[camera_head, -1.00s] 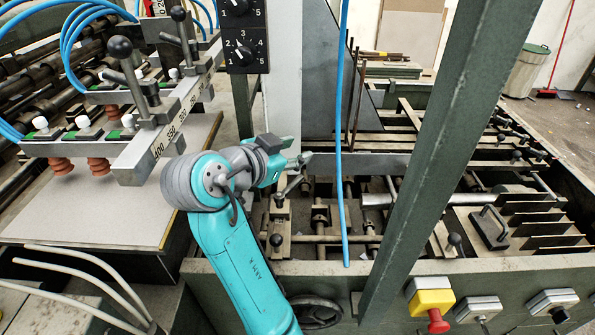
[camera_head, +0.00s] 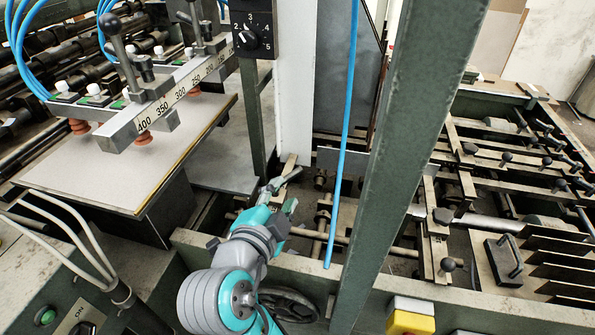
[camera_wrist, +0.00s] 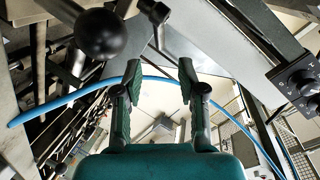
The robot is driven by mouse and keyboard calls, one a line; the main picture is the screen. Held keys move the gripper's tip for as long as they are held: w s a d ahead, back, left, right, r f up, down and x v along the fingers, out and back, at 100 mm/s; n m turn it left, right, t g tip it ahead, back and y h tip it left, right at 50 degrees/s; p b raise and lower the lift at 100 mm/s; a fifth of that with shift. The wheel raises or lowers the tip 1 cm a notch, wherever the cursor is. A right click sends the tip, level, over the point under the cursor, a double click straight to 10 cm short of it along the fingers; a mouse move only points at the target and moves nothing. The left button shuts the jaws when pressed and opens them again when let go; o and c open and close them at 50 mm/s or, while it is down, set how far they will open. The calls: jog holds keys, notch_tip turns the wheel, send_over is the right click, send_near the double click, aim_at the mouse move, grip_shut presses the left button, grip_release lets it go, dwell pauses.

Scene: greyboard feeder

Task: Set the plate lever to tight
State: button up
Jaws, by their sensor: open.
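My gripper (camera_head: 281,196) is low in the middle of the head view, over the machine's front frame. Its two fingers are spread and empty in the wrist view (camera_wrist: 160,76). A black ball knob (camera_wrist: 100,34) on a lever looms close to the camera at upper left in the wrist view, beside the left finger and apart from it. Other ball-knob levers show in the head view, one (camera_head: 448,264) right of the green post and one (camera_head: 115,22) on the suction bar. I cannot tell which is the plate lever or its setting.
A green post (camera_head: 385,150) stands right of my gripper. A blue hose (camera_head: 345,150) hangs near it and crosses the wrist view. A dial box (camera_head: 250,32) is above. The suction bar (camera_head: 190,90) is over a grey board (camera_head: 90,170) at left. A handwheel lies below my gripper.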

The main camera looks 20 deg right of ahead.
aim_at(295, 174)
jog(key=x, duration=1)
grip_shut()
